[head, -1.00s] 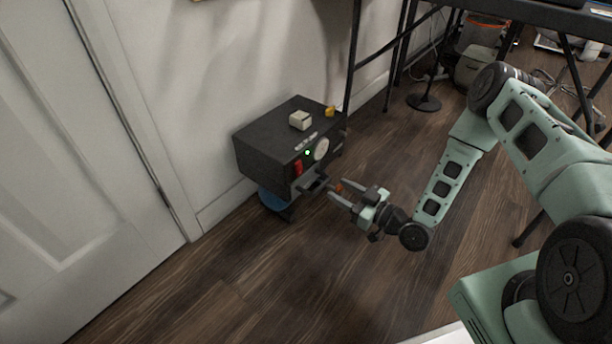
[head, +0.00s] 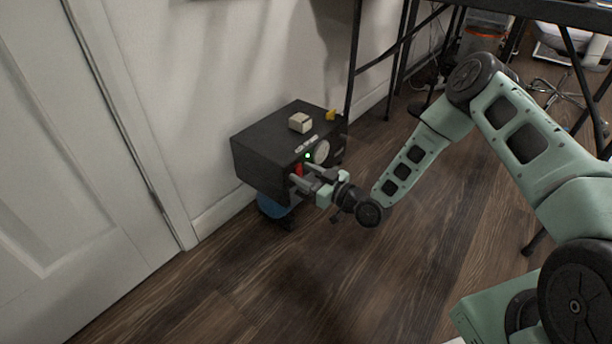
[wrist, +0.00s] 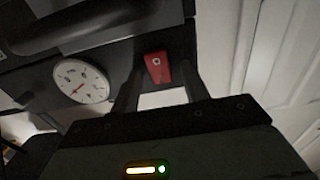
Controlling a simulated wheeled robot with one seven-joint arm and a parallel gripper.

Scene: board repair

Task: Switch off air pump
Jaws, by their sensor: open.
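The air pump (head: 262,150) is a dark box low against the wall. Its front has a round white gauge (head: 321,152), a lit green light (head: 308,156) and a red switch (head: 298,169). In the wrist view the red switch (wrist: 157,67) lies just beyond and between the fingertips, and the gauge (wrist: 80,82) is to its left. My gripper (head: 301,176) is open at the front of the pump, its fingers around or just short of the switch. I cannot tell whether they touch it. The fingers partly hide the switch in the head view.
A cream block (head: 300,122) and a small yellow piece (head: 331,115) are on top of the pump. A blue round object (head: 272,207) shows beneath it. A white door (head: 75,170) is at left and black table legs stand at right. The wooden floor (head: 300,290) in front is clear.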

